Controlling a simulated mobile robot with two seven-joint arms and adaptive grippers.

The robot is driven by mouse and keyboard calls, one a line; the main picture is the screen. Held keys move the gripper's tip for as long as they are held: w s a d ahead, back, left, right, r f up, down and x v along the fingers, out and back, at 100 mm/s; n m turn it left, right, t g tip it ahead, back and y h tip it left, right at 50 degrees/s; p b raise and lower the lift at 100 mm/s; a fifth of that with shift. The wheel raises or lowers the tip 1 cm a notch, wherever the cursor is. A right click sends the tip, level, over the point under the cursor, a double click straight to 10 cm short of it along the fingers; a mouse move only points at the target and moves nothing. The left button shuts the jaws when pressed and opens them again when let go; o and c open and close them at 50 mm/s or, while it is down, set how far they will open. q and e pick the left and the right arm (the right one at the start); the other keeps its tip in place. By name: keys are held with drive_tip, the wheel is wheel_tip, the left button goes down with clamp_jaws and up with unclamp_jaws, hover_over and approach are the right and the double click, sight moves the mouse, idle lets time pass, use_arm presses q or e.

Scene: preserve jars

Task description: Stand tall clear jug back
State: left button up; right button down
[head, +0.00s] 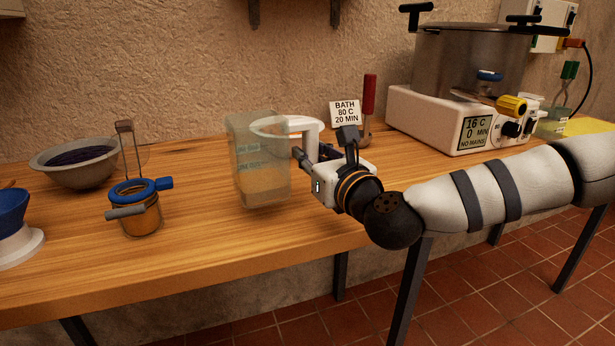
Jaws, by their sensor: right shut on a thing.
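The tall clear jug (262,165) is near the middle of the wooden table in the head view. It looks upright or very slightly tilted, with faint markings on its side. I cannot tell whether its base touches the table. Its white handle (307,124) is on its right side. My right gripper (306,157) is at the handle, shut on it, with the arm coming in from the right. The fingertips are partly hidden by the handle and the gripper body. My left gripper is not in view.
Left of the jug stands a small jar (140,219) with a blue ring and raised wire. A grey bowl (76,163) with dark contents is behind it. A sign (345,112), a red-handled tool (369,95) and a steel pot (465,60) on a heater (440,118) stand right.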

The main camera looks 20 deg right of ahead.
drive_tip(key=shift+w+d+f, duration=0.15)
drive_tip(key=shift+w+f, duration=0.1)
drive_tip(key=shift+w, duration=0.05)
drive_tip(key=f, duration=0.3)
drive_tip(key=shift+w+d+f+b, duration=0.15)
drive_tip(key=shift+w+f+b, duration=0.1)
drive_tip(key=shift+b, duration=0.05)
drive_tip(key=shift+r, duration=0.15)
drive_tip(key=c, duration=1.9)
unclamp_jaws()
drive_tip(key=shift+f, duration=0.3)
drive_tip(key=o, duration=0.4)
drive_tip(key=shift+o, duration=0.2)
drive_tip(key=shift+r, duration=0.1)
